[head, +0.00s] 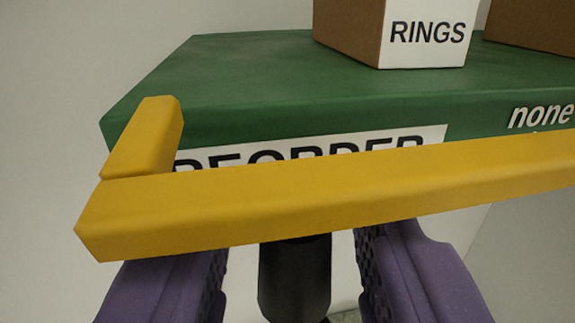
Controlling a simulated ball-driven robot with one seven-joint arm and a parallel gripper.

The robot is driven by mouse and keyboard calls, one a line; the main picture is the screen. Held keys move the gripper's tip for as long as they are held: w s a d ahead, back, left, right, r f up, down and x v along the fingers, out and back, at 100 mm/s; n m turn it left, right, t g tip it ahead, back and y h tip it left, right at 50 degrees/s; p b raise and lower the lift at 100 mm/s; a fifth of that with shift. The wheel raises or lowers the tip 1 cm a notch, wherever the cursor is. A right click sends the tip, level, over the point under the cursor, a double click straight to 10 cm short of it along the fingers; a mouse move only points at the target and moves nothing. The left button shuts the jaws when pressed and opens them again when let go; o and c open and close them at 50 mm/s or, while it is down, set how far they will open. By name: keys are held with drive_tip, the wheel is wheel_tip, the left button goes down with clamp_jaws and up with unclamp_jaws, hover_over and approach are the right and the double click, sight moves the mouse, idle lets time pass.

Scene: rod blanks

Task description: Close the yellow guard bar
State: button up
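The yellow guard bar (330,195) runs across the view in front of the green shelf's front edge, rising slightly to the right, and leaves the picture at the right. A short yellow piece (145,140) meets its left end and points back toward the shelf. My gripper (292,262) is open, with its two purple fingers just below the bar. A dark rounded post (295,275) stands between the fingers, with gaps on both sides. Its top is hidden behind or under the bar; I cannot tell whether it joins it. The bar hides the tips' upper parts.
The green shelf (240,75) carries a brown box with a white RINGS label (427,35) and another brown box (532,22) at the right. A white REORDER label (430,137) on its front is partly hidden by the bar. Pale walls surround it.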

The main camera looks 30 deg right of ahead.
drive_tip(key=shift+w+d, duration=0.15)
drive_tip(key=shift+w, duration=0.05)
drive_tip(key=shift+c, duration=0.3)
clamp_jaws()
drive_tip(key=shift+r+p, duration=0.15)
drive_tip(key=shift+p, duration=0.25)
